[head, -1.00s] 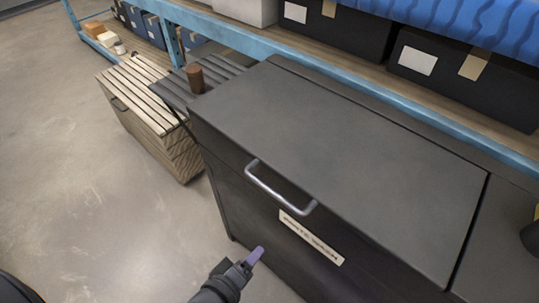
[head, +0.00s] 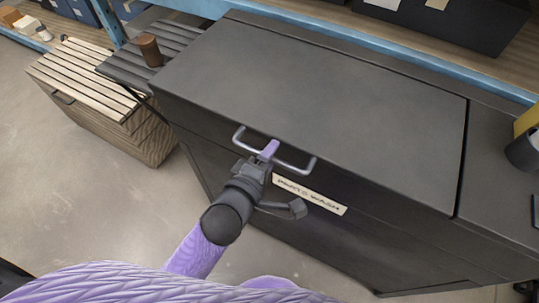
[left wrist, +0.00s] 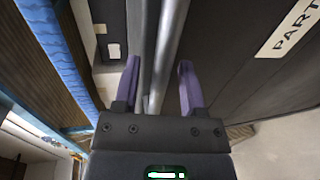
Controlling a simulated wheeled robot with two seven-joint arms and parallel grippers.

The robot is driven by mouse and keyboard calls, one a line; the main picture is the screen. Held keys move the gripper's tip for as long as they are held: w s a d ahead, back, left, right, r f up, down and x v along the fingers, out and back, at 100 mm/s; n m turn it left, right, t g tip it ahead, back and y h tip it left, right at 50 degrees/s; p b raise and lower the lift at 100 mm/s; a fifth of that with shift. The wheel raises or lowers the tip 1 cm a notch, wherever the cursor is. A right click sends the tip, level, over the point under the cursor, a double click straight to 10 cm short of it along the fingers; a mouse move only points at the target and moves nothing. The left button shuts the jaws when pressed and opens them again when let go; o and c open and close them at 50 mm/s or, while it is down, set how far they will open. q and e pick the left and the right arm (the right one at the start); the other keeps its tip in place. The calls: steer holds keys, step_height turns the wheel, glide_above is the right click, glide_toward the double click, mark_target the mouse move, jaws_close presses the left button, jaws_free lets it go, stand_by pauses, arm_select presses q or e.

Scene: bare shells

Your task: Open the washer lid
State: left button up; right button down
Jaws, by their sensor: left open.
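The washer shows as a large dark grey box (head: 300,203) with a flat lid (head: 325,85), which lies shut. A silver bar handle (head: 296,167) sticks out from its front upper edge. My left gripper (head: 268,150) is at the handle, near its middle. In the left wrist view its purple fingers (left wrist: 158,65) are open, with the silver bar (left wrist: 170,35) running between them. The bar looks apart from the right finger; whether it touches the left one I cannot tell. My right gripper is not in view.
A pale label (head: 310,194) is on the front below the handle. A slatted wooden crate (head: 105,115) and a brown cup (head: 150,50) on dark slats stand at the left. A blue shelf (head: 390,56) runs behind. A dark container (head: 522,150) stands at the right.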

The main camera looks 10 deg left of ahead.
arm_select(q)
jaws_close()
stand_by(1.4)
